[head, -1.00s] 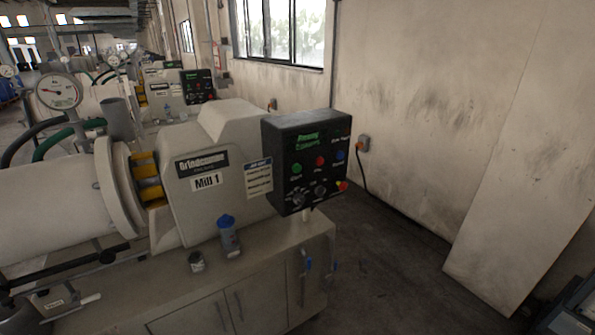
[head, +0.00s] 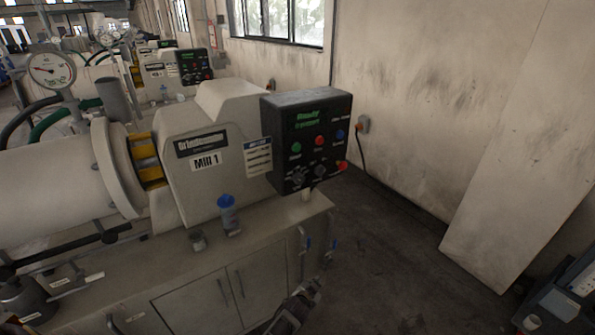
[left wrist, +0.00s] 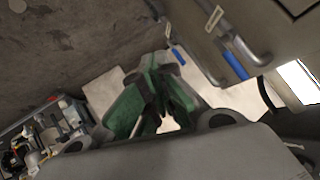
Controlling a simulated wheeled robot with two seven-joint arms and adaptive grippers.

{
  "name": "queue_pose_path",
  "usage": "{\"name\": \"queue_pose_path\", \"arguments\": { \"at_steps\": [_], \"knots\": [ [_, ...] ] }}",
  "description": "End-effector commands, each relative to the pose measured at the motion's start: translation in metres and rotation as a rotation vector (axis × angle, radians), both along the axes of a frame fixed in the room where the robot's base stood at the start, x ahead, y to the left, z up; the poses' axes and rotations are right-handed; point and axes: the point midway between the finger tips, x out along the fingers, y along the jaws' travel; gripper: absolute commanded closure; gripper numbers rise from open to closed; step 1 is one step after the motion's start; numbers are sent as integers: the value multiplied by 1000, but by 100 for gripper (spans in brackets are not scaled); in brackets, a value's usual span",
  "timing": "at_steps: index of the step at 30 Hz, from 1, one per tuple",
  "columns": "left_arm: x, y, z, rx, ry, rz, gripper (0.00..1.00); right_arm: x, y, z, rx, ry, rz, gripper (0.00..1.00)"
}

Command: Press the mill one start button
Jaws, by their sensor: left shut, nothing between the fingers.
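Mill 1 (head: 205,165) stands at left centre in the head view, with its black control box (head: 310,115) at its right end. On the box face are a green button (head: 296,147), a red button (head: 319,140) and a blue button (head: 340,134), with two dark knobs below and a red-and-yellow button (head: 342,166) at the lower right corner. The button labels are too small to read. My left gripper (head: 312,288) is at the bottom of the head view, well below the box and touching nothing visible. Its fingers (left wrist: 160,100) are shut and empty in the left wrist view. My right gripper is not seen.
Blue-handled valves (head: 308,245) stick out from the cabinet's right end. A pale panel (head: 510,170) leans on the wall.

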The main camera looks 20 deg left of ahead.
Motion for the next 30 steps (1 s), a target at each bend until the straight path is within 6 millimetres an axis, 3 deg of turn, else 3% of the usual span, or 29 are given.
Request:
{"name": "queue_pose_path", "arguments": {
  "at_steps": [15,30],
  "knots": [
    [67,-5,133,53,-220,3,100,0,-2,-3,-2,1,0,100],
    [103,0,271,107,-430,35,100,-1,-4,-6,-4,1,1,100]
  ]
}}
